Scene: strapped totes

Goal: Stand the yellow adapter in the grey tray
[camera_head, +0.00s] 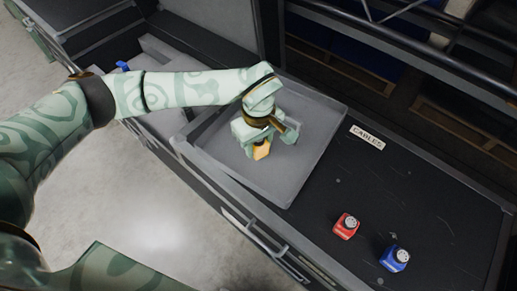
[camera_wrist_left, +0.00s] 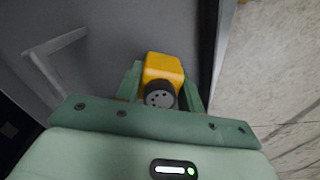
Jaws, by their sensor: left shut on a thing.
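The yellow adapter (camera_head: 261,151) is between the fingers of my left gripper (camera_head: 259,149), low inside the grey tray (camera_head: 304,172). In the left wrist view the yellow adapter (camera_wrist_left: 163,69) has a dark round end with small holes facing the camera. My left gripper (camera_wrist_left: 162,95) is shut on it, one finger on each side. I cannot tell whether the adapter's lower end touches the tray floor. My right gripper is not in view.
A red adapter (camera_head: 346,226) and a blue adapter (camera_head: 396,258) stand on the dark surface right of the tray, near a CABLES label (camera_head: 367,137). A small blue thing (camera_head: 122,66) shows behind my left arm. The tray floor around the gripper looks clear.

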